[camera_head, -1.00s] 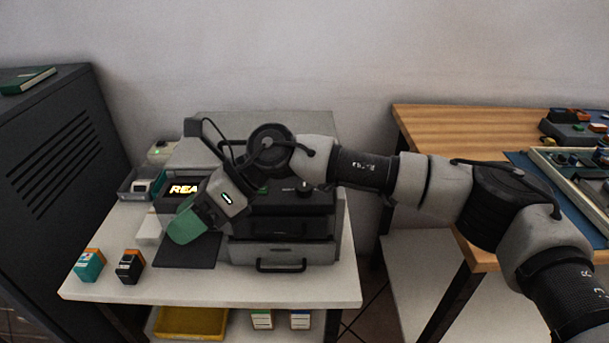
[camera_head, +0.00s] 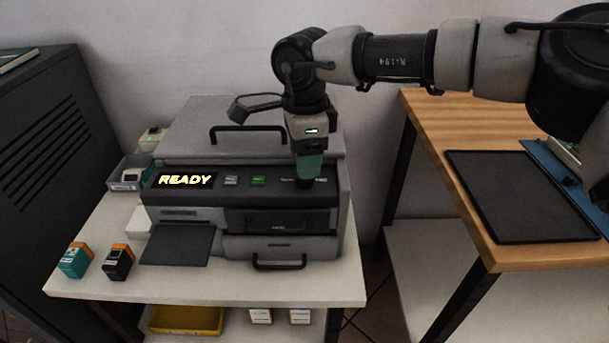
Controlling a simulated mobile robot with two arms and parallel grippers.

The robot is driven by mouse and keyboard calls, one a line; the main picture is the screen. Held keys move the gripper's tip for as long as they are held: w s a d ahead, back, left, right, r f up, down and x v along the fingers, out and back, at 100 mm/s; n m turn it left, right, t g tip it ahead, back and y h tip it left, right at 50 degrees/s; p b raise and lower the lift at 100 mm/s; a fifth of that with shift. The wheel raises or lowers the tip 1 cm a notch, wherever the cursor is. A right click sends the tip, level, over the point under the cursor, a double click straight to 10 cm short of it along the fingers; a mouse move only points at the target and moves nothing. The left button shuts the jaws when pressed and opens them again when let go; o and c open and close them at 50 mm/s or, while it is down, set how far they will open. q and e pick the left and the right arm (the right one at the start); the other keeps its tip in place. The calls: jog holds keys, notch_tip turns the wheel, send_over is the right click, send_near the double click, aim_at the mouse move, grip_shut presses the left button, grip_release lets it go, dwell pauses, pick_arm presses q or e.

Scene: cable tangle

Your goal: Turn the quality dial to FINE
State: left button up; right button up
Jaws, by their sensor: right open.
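The printer (camera_head: 190,195) stands on a white table and its display (camera_head: 187,180) reads READY. Two small buttons, one grey (camera_head: 231,181) and one green (camera_head: 257,181), sit right of the display. My right gripper (camera_head: 308,184) points down over the right end of the printer's front panel, where the quality dial is. The dial is mostly hidden behind the green fingers, and small lettering beside it is too small to read. The gripper is open; I cannot tell whether its fingers touch the dial. My left gripper is not in view.
A teal-and-orange cartridge (camera_head: 75,261) and a black-and-orange cartridge (camera_head: 118,262) stand on the table's front left. A grey bin (camera_head: 128,175) is left of the printer. A yellow tray (camera_head: 187,319) lies on the shelf below. A wooden bench (camera_head: 440,120) with a black mat (camera_head: 520,195) is at the right.

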notch_tip(320, 180, down, 3)
jog(key=shift+r, duration=0.1)
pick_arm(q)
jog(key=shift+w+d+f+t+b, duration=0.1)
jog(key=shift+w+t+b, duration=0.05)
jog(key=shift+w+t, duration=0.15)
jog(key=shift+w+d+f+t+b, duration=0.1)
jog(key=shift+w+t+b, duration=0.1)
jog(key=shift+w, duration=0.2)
pick_arm(e)
jog(key=shift+f, duration=0.65)
jog(key=c, duration=0.9)
